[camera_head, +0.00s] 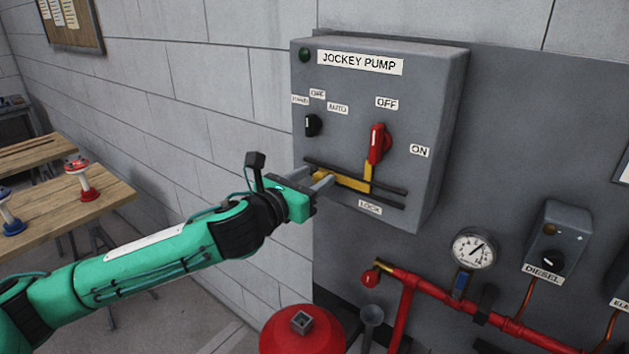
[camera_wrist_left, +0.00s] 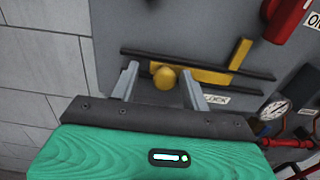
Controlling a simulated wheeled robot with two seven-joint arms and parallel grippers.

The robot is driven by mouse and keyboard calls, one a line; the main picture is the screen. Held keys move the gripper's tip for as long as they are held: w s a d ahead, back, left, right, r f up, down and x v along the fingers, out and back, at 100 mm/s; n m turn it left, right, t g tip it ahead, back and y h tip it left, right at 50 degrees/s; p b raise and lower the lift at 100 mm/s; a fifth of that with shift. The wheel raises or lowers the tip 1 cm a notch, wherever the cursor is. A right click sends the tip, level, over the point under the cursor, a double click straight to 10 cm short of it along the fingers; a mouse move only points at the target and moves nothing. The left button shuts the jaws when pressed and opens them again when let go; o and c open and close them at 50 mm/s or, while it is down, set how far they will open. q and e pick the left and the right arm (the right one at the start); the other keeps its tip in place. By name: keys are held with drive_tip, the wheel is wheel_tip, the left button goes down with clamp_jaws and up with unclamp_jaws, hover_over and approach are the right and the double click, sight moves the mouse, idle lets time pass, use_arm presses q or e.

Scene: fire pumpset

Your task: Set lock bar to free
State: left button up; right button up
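The yellow lock bar (camera_head: 345,180) lies between two dark rails on the front of the grey jockey pump box (camera_head: 340,90). Its upright tab (camera_head: 368,176) stands just below the red handle (camera_head: 378,144), which points up toward the OFF label. The LOCK label (camera_head: 370,207) is below the rails. My left gripper (camera_head: 325,177) is at the bar's left end. In the left wrist view its fingers (camera_wrist_left: 161,88) are apart, with the bar's round yellow knob (camera_wrist_left: 165,78) between them; contact is not visible. My right gripper is not in view.
A red pipe (camera_head: 450,308) with a gauge (camera_head: 474,249) runs below the box. A diesel box (camera_head: 555,240) is at the right. A red cylinder (camera_head: 300,333) stands below my arm. Wooden tables (camera_head: 90,200) are at the left.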

use_arm(q)
drive_tip(key=shift+s, duration=0.1)
drive_tip(key=shift+s+a+f+b, duration=0.15)
drive_tip(key=shift+s+a+b, duration=0.1)
drive_tip(key=shift+s+b, duration=0.15)
drive_tip(key=b+v, duration=0.3)
drive_tip(key=v, duration=0.9)
drive_tip(key=shift+s+a+b, duration=0.25)
drive_tip(key=shift+a+b, duration=0.05)
drive_tip(key=shift+b, duration=0.1)
